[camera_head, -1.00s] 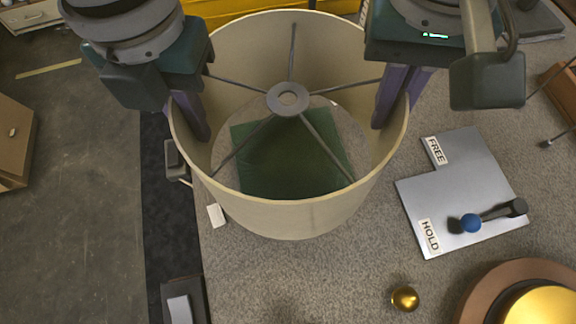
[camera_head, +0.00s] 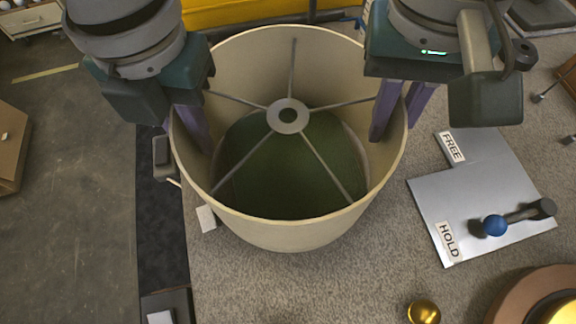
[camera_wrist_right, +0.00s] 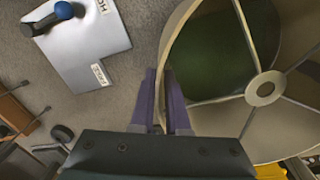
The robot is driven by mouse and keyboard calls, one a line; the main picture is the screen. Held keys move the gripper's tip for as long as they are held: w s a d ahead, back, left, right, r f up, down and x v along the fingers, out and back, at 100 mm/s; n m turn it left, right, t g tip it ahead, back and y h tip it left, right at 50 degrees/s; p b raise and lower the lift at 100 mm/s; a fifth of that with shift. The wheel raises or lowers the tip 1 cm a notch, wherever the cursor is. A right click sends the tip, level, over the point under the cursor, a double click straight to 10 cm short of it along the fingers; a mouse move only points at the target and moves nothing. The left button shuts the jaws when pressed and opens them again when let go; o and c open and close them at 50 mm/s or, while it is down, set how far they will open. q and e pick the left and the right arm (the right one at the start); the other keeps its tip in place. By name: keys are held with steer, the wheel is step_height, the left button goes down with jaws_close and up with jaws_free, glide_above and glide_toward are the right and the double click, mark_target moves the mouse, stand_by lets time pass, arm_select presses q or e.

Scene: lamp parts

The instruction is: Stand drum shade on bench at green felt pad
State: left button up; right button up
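The drum shade (camera_head: 300,232) is a cream open cylinder with a spoked metal ring at its top, upright in the middle of the head view. I cannot tell if the shade touches the bench. My left gripper (camera_head: 192,140) is shut on the left rim, its outer finger mostly hidden. My right gripper (camera_head: 392,125) is shut on the right rim, one finger inside and one outside. The shade also shows in the right wrist view (camera_wrist_right: 222,118), beside my right gripper (camera_wrist_right: 159,72).
A grey plate (camera_head: 470,195) marked FREE and HOLD, with a blue-knobbed lever (camera_head: 495,225), lies right of the shade. A brass ball (camera_head: 423,311) and a gold-topped round base (camera_head: 545,300) are at the lower right. The grey bench (camera_head: 320,285) is clear in front.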

arm_select(q)
steer(key=o, duration=0.3)
arm_select(e)
steer(key=o, duration=0.3)
steer(key=shift+r, duration=0.1)
arm_select(q)
steer(key=shift+r, duration=0.2)
arm_select(e)
steer(key=shift+r, duration=0.15)
